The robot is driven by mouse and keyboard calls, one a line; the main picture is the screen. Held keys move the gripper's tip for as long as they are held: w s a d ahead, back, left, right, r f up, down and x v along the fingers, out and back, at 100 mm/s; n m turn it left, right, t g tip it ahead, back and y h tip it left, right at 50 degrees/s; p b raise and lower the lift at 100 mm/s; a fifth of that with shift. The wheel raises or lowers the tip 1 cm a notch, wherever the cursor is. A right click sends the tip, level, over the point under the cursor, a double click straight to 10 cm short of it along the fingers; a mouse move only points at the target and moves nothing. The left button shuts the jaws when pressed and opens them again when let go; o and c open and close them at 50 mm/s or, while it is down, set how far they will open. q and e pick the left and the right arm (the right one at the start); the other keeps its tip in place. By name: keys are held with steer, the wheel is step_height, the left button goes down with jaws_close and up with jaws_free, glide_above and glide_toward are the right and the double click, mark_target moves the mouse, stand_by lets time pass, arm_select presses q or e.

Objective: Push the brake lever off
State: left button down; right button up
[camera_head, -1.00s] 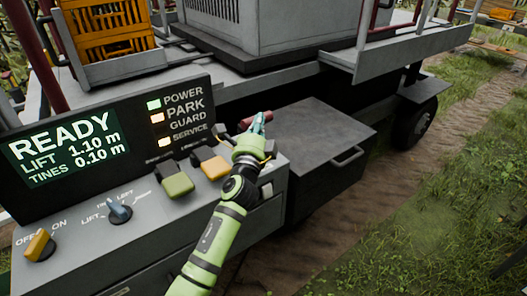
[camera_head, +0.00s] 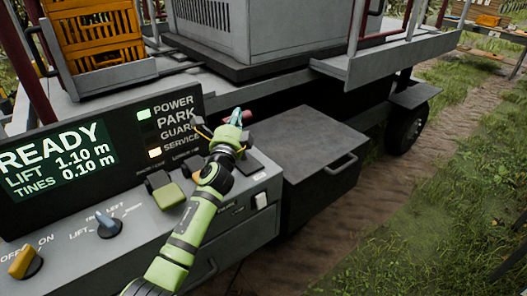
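The brake lever's red grip (camera_head: 247,116) shows just right of my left gripper's fingers, at the far right end of the console; most of the lever is hidden behind the gripper. My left gripper (camera_head: 236,116) is at the grip, with light-blue fingertips close to it. I cannot tell whether they touch, or whether the fingers are open or shut. On the display panel (camera_head: 100,150) the POWER light is green, the SERVICE light is yellow, and the PARK light is dark. My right gripper is not in view.
A dark drawer box (camera_head: 305,140) stands right of the gripper. An orange crate (camera_head: 98,40) is behind.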

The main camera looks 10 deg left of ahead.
arm_select(q)
steer(key=shift+w+a+f+b, duration=0.25)
steer(key=shift+w+a+b, duration=0.25)
steer(key=shift+w+a, duration=0.4)
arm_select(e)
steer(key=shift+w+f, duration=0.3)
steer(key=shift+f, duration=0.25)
arm_select(q)
steer(key=shift+a, duration=0.1)
steer(key=shift+s+r, duration=0.1)
